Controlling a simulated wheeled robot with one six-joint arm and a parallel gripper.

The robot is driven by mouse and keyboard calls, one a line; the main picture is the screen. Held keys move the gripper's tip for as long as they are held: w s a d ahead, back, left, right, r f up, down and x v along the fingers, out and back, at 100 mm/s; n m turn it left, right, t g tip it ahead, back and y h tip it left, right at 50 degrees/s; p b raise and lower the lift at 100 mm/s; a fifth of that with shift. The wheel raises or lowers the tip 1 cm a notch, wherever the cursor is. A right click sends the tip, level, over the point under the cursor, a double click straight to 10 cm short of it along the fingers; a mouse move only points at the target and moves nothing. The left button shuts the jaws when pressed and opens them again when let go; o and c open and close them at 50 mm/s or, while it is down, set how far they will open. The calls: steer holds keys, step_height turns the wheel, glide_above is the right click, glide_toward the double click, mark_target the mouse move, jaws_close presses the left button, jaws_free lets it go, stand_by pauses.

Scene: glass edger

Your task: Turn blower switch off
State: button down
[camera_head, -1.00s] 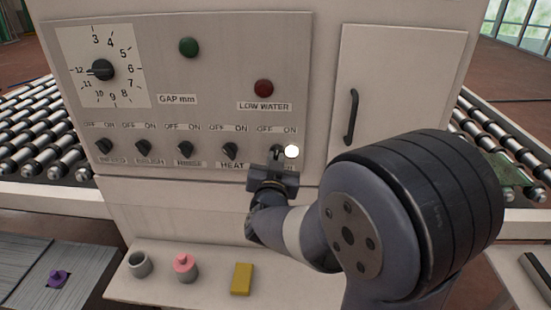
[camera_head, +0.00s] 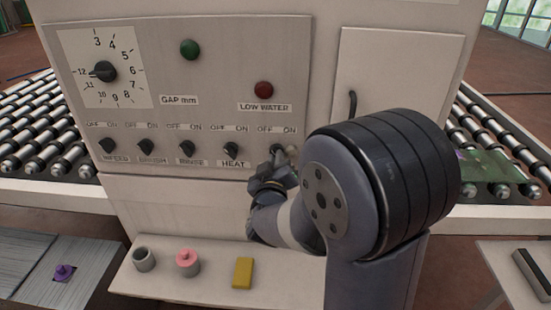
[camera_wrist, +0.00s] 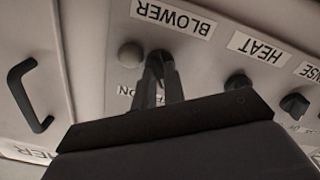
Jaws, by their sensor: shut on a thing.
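The blower switch (camera_head: 275,148) is a small black knob at the right end of the row of switches. Its label, BLOWER, is readable beside it in the wrist view. My gripper (camera_head: 279,158) is at this knob, tilted in the head view. In the wrist view its two dark fingers (camera_wrist: 158,76) are closed around the knob (camera_wrist: 157,56), which is mostly hidden between them. I cannot tell which way the knob points. The round lamp (camera_wrist: 131,54) beside it looks dull and unlit.
The HEAT knob (camera_head: 231,148) is close to the left, with more knobs beyond. A door handle (camera_head: 352,105) is to the right. A yellow block (camera_head: 242,273) and a pink-topped piece (camera_head: 187,262) stand on the shelf below. Roller conveyors (camera_head: 38,127) flank the cabinet.

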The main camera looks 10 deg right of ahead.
steer(key=shift+n, duration=0.3)
steer(key=c, duration=1.5)
jaws_free()
steer(key=b+v, duration=0.1)
steer(key=v, duration=0.9)
steer(key=shift+s+a, duration=0.15)
steer(key=shift+s, duration=0.25)
steer(key=shift+w, duration=0.15)
